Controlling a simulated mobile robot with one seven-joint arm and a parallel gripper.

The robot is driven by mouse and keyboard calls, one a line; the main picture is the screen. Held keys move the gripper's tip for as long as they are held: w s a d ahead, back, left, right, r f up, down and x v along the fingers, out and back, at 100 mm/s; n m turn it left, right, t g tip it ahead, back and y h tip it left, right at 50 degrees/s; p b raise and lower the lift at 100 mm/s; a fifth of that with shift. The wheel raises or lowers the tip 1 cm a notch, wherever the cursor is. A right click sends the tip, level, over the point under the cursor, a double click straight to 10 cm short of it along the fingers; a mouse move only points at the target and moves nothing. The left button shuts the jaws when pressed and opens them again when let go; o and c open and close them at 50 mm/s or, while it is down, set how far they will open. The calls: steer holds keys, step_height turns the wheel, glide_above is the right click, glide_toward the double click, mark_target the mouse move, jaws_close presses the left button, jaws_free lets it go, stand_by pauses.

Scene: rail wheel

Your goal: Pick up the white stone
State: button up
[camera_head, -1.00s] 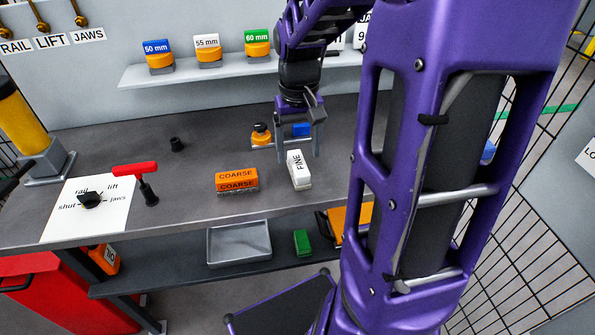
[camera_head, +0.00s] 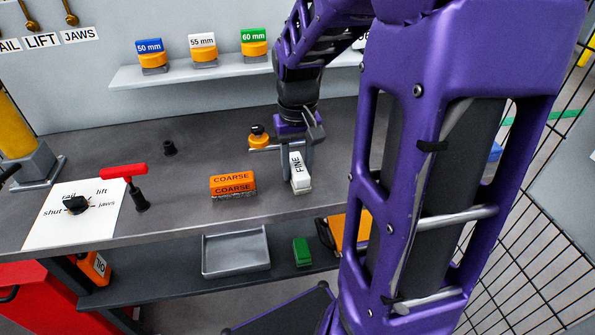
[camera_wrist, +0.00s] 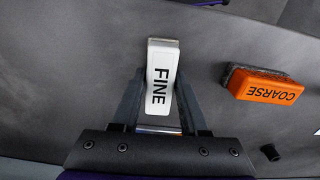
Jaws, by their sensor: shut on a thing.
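The white stone (camera_head: 300,174), marked FINE, is on the dark workbench (camera_head: 240,140) in the head view. My gripper (camera_head: 298,165) reaches down over its far part, fingers on either side. In the wrist view my gripper (camera_wrist: 160,105) is closed around the lower part of the white stone (camera_wrist: 162,75), and its far end sticks out beyond the fingertips. I cannot tell whether the stone is lifted off the bench.
The orange COARSE block (camera_head: 233,185) stands left of the white stone, clear of my gripper; it also shows in the wrist view (camera_wrist: 265,86). An orange-topped piece (camera_head: 259,137) is behind my gripper. A red T-handle (camera_head: 127,172) stands further left. The bench's front edge is near.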

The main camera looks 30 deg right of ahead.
mark_target(297, 164)
jaws_close()
steer(key=shift+r, duration=0.1)
step_height(297, 164, up, 10)
steer(key=shift+f+p, duration=0.1)
steer(key=shift+p, duration=1.15)
steer(key=shift+o, duration=2.1)
jaws_free()
jaws_close()
